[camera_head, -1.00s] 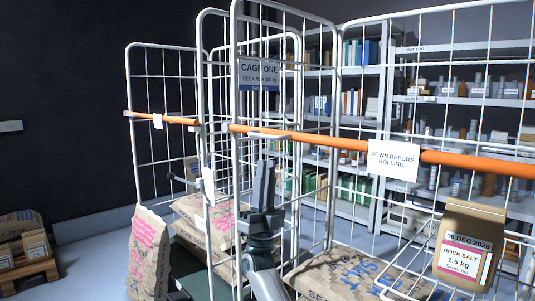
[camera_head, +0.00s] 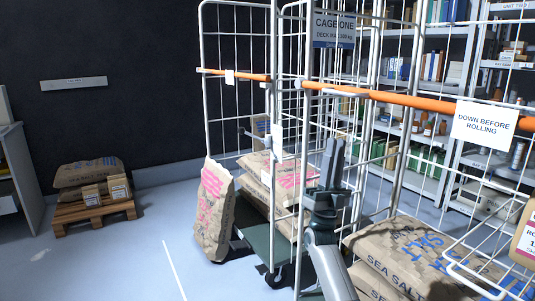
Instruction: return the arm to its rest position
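My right gripper (camera_head: 333,160) is raised in front of the cage trolleys, fingers pointing up. Its two dark fingers look close together, but the view does not show whether they meet. Nothing shows between them. My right arm comes up from the bottom edge, in front of the gap between the left cage (camera_head: 204,120) and the right cage with the sea salt sacks (camera_head: 400,245). My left gripper is not in view.
An orange bar (camera_head: 400,98) with a "down before rolling" sign (camera_head: 484,126) crosses the cages. A paper sack (camera_head: 214,210) leans outside the left cage. A pallet (camera_head: 95,212) with sacks stands at the far left. Floor (camera_head: 130,265) at lower left is clear.

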